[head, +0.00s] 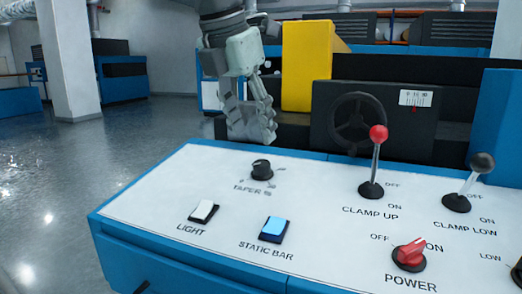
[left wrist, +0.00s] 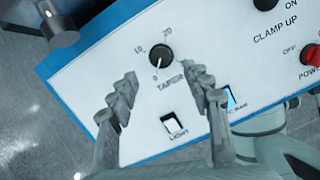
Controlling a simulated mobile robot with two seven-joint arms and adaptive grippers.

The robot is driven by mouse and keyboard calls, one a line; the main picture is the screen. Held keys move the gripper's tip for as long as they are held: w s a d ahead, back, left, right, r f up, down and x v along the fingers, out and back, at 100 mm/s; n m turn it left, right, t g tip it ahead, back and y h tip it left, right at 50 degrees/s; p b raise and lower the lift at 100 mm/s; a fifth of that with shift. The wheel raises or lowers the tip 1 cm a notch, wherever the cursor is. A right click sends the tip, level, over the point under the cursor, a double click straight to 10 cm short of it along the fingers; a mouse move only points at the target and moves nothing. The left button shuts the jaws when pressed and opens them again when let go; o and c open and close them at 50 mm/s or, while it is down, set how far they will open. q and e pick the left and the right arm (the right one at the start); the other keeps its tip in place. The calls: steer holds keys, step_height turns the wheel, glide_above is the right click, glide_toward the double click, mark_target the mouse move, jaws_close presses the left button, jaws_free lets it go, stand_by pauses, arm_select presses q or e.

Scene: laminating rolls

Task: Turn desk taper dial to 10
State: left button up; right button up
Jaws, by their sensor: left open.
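The black taper dial (head: 262,168) sits at the far left of the white desk panel, above the "TAPER %" label. In the left wrist view the dial (left wrist: 161,55) has printed marks 0, 10 and 20 around it. Its white pointer line is directed towards the 0 side. My left gripper (head: 256,128) hangs above and behind the dial in the head view. In the left wrist view the open fingers (left wrist: 159,73) stand apart, one on each side below the dial, with nothing between them. Contact with the dial is not visible. My right gripper is not in view.
Near the dial are the light switch (head: 204,211) and blue static bar switch (head: 272,230). To the right stand the red-topped clamp up lever (head: 376,160), the black-topped clamp low lever (head: 475,180) and the red power knob (head: 410,254). A yellow block (head: 307,66) stands behind.

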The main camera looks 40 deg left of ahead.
mark_target(261, 162)
arm_select(q)
steer(key=x, duration=0.7)
steer(key=shift+w+f, duration=0.1)
steer(key=shift+f, duration=0.2)
jaws_close()
